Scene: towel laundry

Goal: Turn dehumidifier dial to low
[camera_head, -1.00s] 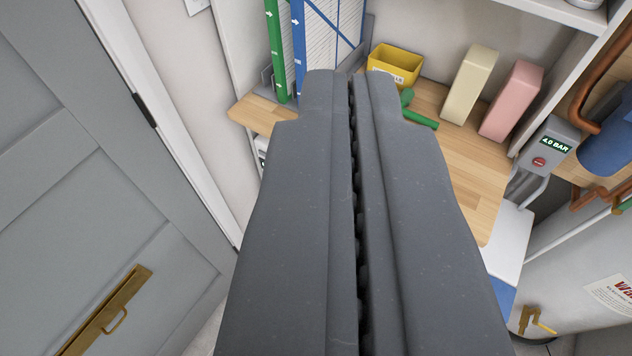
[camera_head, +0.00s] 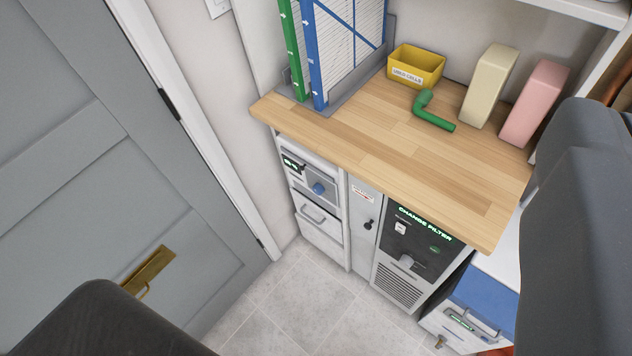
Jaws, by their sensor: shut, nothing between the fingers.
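A white unit (camera_head: 296,208) under the wooden counter, left of centre, has a small green-lit display (camera_head: 292,163) and a blue dial (camera_head: 319,188). It looks like the dehumidifier; I cannot read its markings or the dial's setting. A drawer with a handle (camera_head: 312,214) sits below the dial. Dark grey parts of mine fill the right edge and lower left corner. My gripper (camera_head: 575,225) seems to be the part at right, shut and empty; its fingertips are not clearly told apart. It is apart from the dial, which is unobstructed in view.
Right of it stands a black-panelled unit (camera_head: 415,245) reading "CHANGE FILTER", with a switch and grey knob. The counter (camera_head: 400,145) overhangs both units and holds a yellow bin, a green pipe and blocks. A grey door (camera_head: 70,150) is at left. Tiled floor (camera_head: 300,300) before the units is clear.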

